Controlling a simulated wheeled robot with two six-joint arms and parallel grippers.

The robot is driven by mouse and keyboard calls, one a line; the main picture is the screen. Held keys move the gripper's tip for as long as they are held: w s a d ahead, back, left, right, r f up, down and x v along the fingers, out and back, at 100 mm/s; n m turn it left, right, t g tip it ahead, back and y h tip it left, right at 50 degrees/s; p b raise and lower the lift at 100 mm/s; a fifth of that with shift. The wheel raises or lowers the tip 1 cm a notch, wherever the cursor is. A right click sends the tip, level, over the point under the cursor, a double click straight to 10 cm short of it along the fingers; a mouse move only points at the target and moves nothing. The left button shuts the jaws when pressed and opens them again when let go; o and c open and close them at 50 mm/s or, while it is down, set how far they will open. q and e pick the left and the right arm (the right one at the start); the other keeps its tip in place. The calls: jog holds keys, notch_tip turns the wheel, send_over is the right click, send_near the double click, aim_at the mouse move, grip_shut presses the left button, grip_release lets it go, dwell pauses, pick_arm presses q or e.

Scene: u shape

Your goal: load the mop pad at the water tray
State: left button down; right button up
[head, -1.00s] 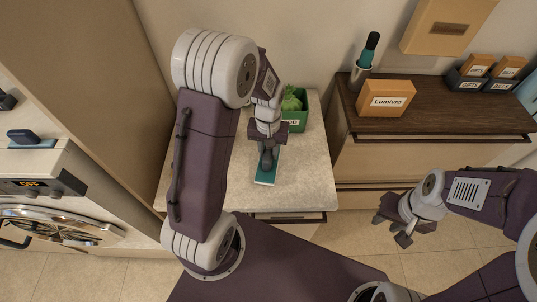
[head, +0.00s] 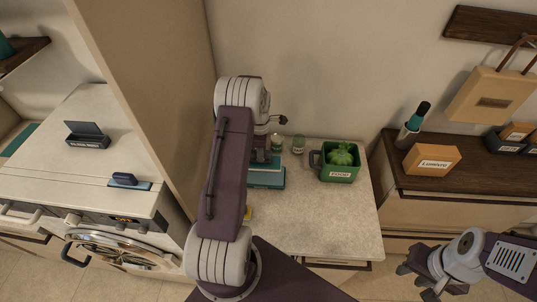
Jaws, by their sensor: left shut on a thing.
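My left gripper (head: 262,156) is over the pale counter, mostly hidden by its own arm. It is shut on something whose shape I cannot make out. Directly below it are a dark teal piece (head: 270,163) and a lighter teal rectangular piece (head: 268,179). I cannot tell which of these is the mop pad and which is the water tray, or whether they touch. My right gripper (head: 418,281) is low at the right, over the floor in front of the wooden cabinet, with its fingers apart and empty.
A green bin with leafy contents (head: 338,172) and two small glasses (head: 298,145) stand on the counter (head: 330,225). A tall panel (head: 150,90) bounds it on the left. An orange box (head: 432,160) is on the cabinet. The counter's right front is clear.

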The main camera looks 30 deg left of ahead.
aim_at(262, 164)
pick_arm(q)
jog(key=shift+d+f+b, duration=0.15)
jog(key=shift+f+b, duration=0.45)
jog(key=shift+f, duration=0.05)
notch_tip(262, 164, down, 5)
jog(key=b, duration=0.3)
jog(key=shift+r, duration=0.15)
jog(key=shift+w, duration=0.1)
jog(key=shift+f+b, duration=0.55)
dwell(1.2)
notch_tip(262, 164, up, 7)
jog(key=p, duration=0.5)
jog(key=shift+r, duration=0.1)
dwell(0.6)
